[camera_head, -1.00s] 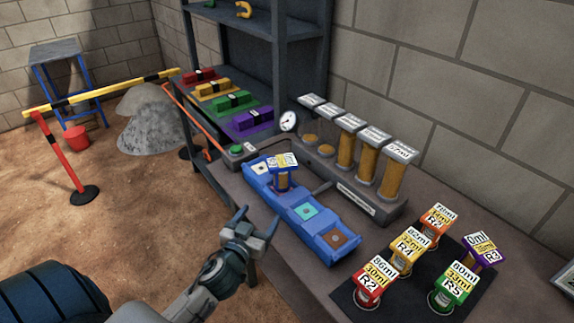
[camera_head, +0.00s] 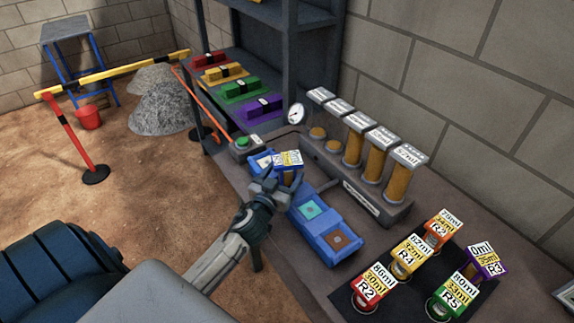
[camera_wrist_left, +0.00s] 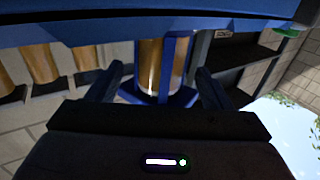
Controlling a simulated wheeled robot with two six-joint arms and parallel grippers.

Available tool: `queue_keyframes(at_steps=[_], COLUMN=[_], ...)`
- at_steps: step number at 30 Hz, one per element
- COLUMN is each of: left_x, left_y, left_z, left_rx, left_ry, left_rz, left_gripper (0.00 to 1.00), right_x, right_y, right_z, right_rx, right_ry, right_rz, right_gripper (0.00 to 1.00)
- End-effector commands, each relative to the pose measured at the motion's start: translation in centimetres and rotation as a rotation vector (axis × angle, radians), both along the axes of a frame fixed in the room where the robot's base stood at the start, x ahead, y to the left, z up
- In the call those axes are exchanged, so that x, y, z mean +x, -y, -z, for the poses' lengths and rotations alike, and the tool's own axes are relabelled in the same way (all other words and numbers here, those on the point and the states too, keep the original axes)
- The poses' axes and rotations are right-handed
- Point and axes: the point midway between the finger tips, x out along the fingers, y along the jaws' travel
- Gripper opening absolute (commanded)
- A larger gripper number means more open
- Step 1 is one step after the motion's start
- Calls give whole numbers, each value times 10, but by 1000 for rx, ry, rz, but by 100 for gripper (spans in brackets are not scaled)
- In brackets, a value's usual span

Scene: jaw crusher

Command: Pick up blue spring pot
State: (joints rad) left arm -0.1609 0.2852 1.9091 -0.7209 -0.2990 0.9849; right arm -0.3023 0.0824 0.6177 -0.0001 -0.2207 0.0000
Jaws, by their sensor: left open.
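The blue spring pot (camera_head: 289,161) has a blue top with a white and yellow label and stands in the blue tray (camera_head: 331,250). My left gripper (camera_head: 279,187) is open right at the pot, its fingers partly covering the pot's lower part in the head view. In the left wrist view the pot (camera_wrist_left: 152,68) shows a clear cylinder with blue posts, between the two spread fingers of the gripper (camera_wrist_left: 155,88). I cannot tell whether the fingers touch it. My right gripper is not in view.
Several labelled pots, among them a red one (camera_head: 374,286) and a green one (camera_head: 453,293), stand on a black mat at the right. Behind the tray is a grey rack of amber tubes (camera_head: 377,152). Coloured blocks (camera_head: 244,90) lie on the bench at the back.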

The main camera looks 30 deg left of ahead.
Motion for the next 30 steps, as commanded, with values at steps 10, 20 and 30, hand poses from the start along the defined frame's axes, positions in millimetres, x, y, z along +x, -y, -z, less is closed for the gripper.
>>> queue_keyframes(at_steps=[10, 20, 30], left_x=[26, 25, 25], left_y=[-4, -4, -4], left_z=[0, 0, -1], left_rx=[-1, -1, 0], left_ry=[-1, -1, 1], left_rz=[0, 0, 0], left_gripper=[73, 34, 18], right_x=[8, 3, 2], right_y=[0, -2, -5], right_z=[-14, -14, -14], right_rx=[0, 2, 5], right_ry=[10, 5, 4], right_rz=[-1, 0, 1], right_gripper=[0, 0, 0])
